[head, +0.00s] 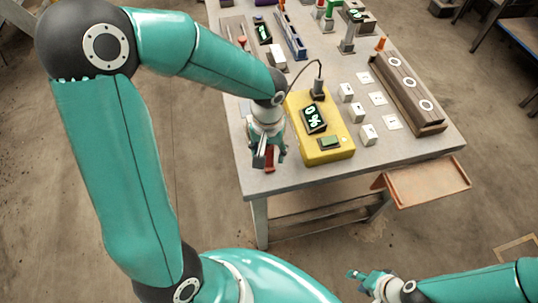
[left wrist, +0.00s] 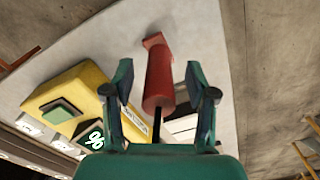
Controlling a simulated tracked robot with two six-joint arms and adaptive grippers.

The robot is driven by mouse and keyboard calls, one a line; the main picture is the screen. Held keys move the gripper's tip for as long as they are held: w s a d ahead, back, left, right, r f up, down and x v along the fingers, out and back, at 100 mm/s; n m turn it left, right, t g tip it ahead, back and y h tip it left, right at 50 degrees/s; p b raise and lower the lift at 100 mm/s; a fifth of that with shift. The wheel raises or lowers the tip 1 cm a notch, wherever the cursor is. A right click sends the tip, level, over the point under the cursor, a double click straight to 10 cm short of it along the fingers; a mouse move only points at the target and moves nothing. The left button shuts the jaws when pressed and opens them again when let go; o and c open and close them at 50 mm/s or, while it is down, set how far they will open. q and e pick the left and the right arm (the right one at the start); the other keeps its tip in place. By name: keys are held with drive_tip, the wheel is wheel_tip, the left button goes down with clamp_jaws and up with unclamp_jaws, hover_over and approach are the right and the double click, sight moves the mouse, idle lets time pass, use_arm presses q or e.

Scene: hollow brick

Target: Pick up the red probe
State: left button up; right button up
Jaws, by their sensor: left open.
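The red probe (left wrist: 159,82) shows in the left wrist view as a red cylinder with a wider red end and a dark thin rod at its near end. It lies between the two fingers of my left gripper (left wrist: 160,85), with gaps on both sides. In the head view my left gripper (head: 262,155) is at the table's left front, beside the yellow box, and the red probe (head: 270,160) is partly hidden by it. My left gripper is open. My right gripper (head: 362,277) is low at the bottom, away from the table; its finger opening is unclear.
The yellow box (head: 335,152) with a "0 %" display stands right of my left gripper, a black cable at its back. White blocks (head: 357,112) and a wooden block with round inserts (head: 405,90) stand further right. An orange tray (head: 428,186) juts from the table's front right.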

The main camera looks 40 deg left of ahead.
use_arm(q)
drive_tip(key=shift+f, duration=1.45)
clamp_jaws()
drive_tip(key=shift+r, duration=0.15)
wheel_tip(320, 180, up, 20)
